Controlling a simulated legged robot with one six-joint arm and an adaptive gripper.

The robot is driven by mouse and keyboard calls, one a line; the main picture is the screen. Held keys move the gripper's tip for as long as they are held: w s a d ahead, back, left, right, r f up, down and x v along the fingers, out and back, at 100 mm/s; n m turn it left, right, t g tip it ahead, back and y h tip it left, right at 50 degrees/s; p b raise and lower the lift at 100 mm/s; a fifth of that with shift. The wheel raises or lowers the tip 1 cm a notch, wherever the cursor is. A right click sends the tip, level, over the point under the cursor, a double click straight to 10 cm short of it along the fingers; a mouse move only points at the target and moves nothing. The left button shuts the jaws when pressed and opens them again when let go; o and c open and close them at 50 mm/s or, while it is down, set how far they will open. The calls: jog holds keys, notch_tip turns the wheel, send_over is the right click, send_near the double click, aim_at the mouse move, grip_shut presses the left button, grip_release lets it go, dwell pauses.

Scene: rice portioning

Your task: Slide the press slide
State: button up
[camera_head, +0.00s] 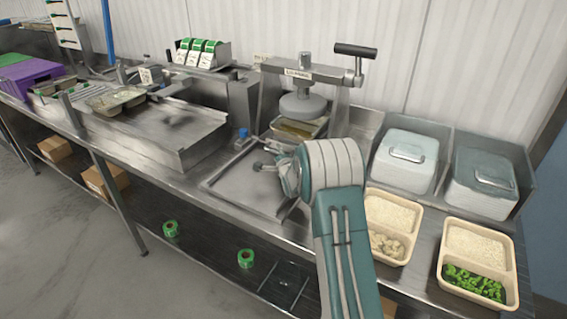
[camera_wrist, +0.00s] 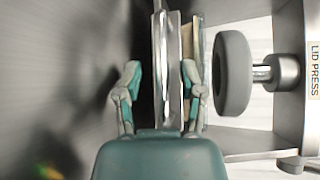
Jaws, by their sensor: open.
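The lid press (camera_head: 300,72) stands at the back of the counter, with a round grey press head (camera_head: 303,104) above a tray (camera_head: 297,127). The press slide looks like the flat metal plate (camera_head: 235,184) in front of the press. My gripper (camera_head: 268,164) is low over this area, just in front of the press. In the wrist view my gripper (camera_wrist: 161,78) is open, with a thin metal edge (camera_wrist: 160,40) between its fingers. The right finger overlaps metal beside the tray's cream rim (camera_wrist: 191,35). I cannot tell whether either finger touches it.
A raised metal station (camera_head: 165,125) is at the left. My arm covers part of the counter's front edge.

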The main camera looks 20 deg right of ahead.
jog(key=s, duration=0.3)
jog(key=s+a, duration=0.1)
jog(key=s, duration=0.3)
jog(key=s+r, duration=0.1)
jog(key=s, duration=0.2)
jog(key=shift+s+a+r, duration=0.1)
jog(key=shift+s+a, duration=0.05)
jog(key=shift+s, duration=0.05)
jog(key=s+a+r+n+g, duration=0.5)
jog(key=s+a+r+n, duration=0.45)
jog(key=s+r, duration=0.25)
jog(key=s+a+n+g, duration=0.2)
jog(key=s+n, duration=0.2)
jog(key=s, duration=0.4)
jog(key=s+a+r+n+g+y, duration=0.1)
jog(key=s+a+n, duration=0.2)
jog(key=s, duration=0.6)
jog(key=s+a+n+g+y, duration=0.1)
jog(key=s+n, duration=0.3)
jog(key=s, duration=0.5)
jog(key=shift+a+r+n+g, duration=0.35)
jog(key=shift+a+r+g, duration=0.05)
jog(key=shift+a+g, duration=0.45)
